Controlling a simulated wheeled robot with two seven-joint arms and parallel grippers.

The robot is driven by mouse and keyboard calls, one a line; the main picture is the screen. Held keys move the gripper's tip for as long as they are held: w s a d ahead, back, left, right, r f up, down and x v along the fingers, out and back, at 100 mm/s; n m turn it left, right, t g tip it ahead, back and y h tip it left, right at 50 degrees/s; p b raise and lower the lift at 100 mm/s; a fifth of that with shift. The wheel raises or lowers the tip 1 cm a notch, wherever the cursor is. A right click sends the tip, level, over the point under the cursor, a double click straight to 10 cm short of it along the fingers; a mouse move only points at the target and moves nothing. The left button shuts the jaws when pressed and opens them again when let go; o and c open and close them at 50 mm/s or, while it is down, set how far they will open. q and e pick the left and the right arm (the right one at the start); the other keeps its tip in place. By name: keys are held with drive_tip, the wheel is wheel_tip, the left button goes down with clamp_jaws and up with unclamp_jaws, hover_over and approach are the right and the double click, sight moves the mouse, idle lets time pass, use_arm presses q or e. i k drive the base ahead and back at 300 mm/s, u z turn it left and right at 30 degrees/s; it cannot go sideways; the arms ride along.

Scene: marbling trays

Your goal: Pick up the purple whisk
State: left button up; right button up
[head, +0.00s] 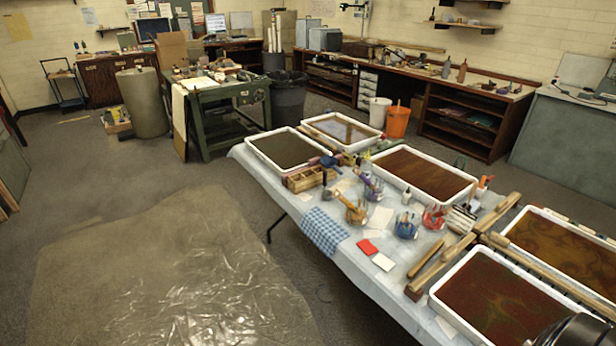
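On the cloth-covered table, a purple pot (375,190) stands behind a yellow pot (356,212). A slim wooden handle (362,177) slants up to the left from the purple pot. It may belong to the purple whisk, but the whisk's head cannot be made out at this size. A blue pot (405,228) and a red pot (434,220) stand to the right, nearer the table's middle. A dark rounded part at the bottom right corner looks like part of my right arm; its fingers do not show. My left gripper is not in view.
White-rimmed trays (440,204) of dark liquid flank the pots, with more at the right (466,332). Wooden bars (440,264), a blue checked cloth (325,233) and a wooden divided box (305,179) lie close by. Plastic sheeting (160,280) covers the floor at left.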

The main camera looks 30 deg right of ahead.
sight(359, 175)
drive_tip(key=u, duration=0.4)
drive_tip(key=i, duration=0.7)
drive_tip(key=z, duration=0.5)
drive_tip(key=i, duration=0.8)
drive_tip(key=z, duration=0.75)
